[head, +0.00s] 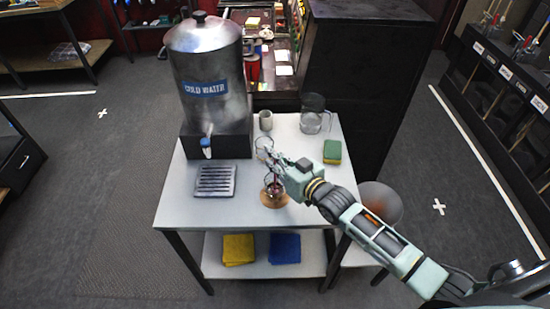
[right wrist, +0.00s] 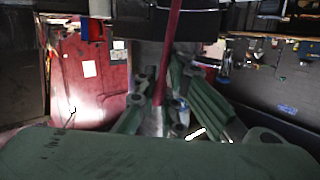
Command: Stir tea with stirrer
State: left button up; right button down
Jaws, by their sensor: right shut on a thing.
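My right gripper (head: 275,168) reaches in from the right over the white table and is shut on the stirrer. In the right wrist view the stirrer (right wrist: 171,55) is a thin dark red stick running between the fingers (right wrist: 165,105). A small clear glass (head: 272,191) with something reddish in it stands on a round tan coaster (head: 268,202), just below the gripper. The stirrer's lower end is too small to place exactly; it seems to be at or in the glass. My left gripper is out of view.
A large metal water dispenser (head: 205,65) labelled "COLD WATER" stands at the table's back left, with a slotted drip tray (head: 215,181) in front. A grey cup (head: 266,120), a clear pitcher (head: 311,120) and a green-yellow sponge (head: 332,151) stand behind. The table's front left is clear.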

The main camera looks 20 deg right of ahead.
notch_tip(320, 180, up, 8)
jog(key=w+p, duration=0.1)
jog(key=p, duration=0.4)
jog(key=shift+w+d+f, duration=0.15)
jog(key=shift+w+f, duration=0.05)
jog(key=shift+f, duration=0.05)
jog(key=shift+r, duration=0.1)
dwell(0.6)
